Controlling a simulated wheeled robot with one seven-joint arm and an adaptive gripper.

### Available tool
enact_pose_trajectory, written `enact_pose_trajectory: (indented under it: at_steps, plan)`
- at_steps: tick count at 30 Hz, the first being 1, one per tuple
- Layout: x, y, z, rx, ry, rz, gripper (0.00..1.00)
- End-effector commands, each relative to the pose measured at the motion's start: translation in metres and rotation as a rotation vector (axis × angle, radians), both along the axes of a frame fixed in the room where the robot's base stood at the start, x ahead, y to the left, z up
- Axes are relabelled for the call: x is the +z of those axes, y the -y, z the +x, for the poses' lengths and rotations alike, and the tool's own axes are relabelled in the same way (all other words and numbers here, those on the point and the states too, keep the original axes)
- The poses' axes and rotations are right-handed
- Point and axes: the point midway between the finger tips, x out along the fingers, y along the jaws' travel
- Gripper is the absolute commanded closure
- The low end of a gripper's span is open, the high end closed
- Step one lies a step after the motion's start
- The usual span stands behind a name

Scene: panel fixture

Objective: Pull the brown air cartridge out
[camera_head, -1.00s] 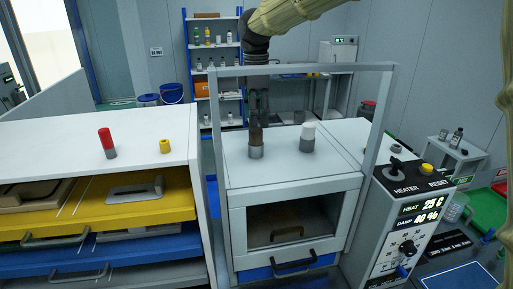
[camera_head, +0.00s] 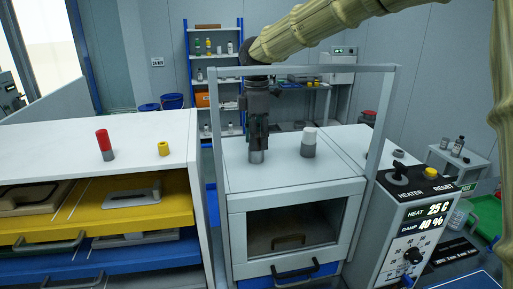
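My gripper (camera_head: 258,143) points straight down over the left side of the heater cabinet's light top (camera_head: 285,175). Its dark fingers stand around the place of the brown air cartridge. Only a grey cylindrical lower part (camera_head: 257,157) shows below the fingertips. The brown upper part is hidden behind the fingers, so I cannot tell whether they grip it. The grey part stands upright on the cabinet top.
A light frame (camera_head: 300,69) arches over the cabinet top around my gripper. A control panel (camera_head: 410,235) is at right.

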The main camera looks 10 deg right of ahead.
Motion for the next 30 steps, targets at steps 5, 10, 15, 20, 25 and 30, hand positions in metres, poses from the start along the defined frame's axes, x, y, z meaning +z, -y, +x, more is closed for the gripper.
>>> enact_pose_trajectory:
  at_steps: [5, 10, 15, 20, 25, 30]
  plan:
    - [0.0001, 0.0, 0.0001, 0.0, 0.0, 0.0, 1.0]
    - [0.0001, 0.0, 0.0001, 0.0, 0.0, 0.0, 1.0]
    - [0.0004, -0.0001, 0.0002, 0.0, 0.001, 0.0, 0.94]
    - [0.0012, -0.0001, 0.0003, 0.0, 0.001, 0.0, 0.94]
    - [0.0035, -0.0001, 0.0002, 0.0, 0.001, 0.0, 0.94]
    - [0.0058, -0.0001, 0.0001, 0.0, 0.0, 0.0, 0.94]
